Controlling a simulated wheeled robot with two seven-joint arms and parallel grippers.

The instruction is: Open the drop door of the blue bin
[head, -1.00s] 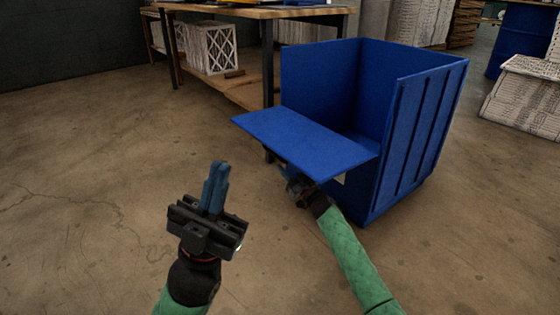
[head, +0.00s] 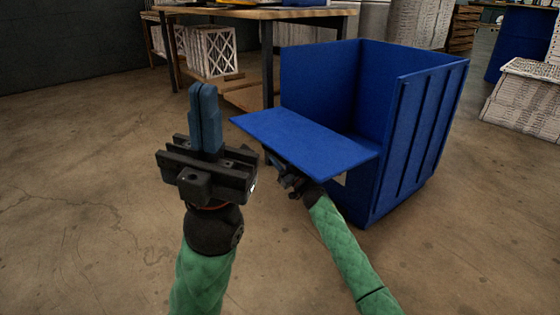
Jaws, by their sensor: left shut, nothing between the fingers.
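The blue bin (head: 425,135) stands at centre right, with its open top and front facing me. Its drop door (head: 305,141) is folded outward and lies about level, sticking out to the left from the bin's front. My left gripper (head: 204,88) is left of the door, apart from it, pointing up in the picture with its blue fingers together and nothing between them. My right gripper (head: 277,163) is under the door's near edge. The door hides part of its fingers, so I cannot tell whether they are open or touching the door.
A wooden workbench (head: 245,13) with dark legs stands behind the bin, with boxed filters (head: 210,52) on its lower shelf. White stacked boxes (head: 525,95) and another blue bin (head: 520,40) are at the right. The concrete floor at left is clear.

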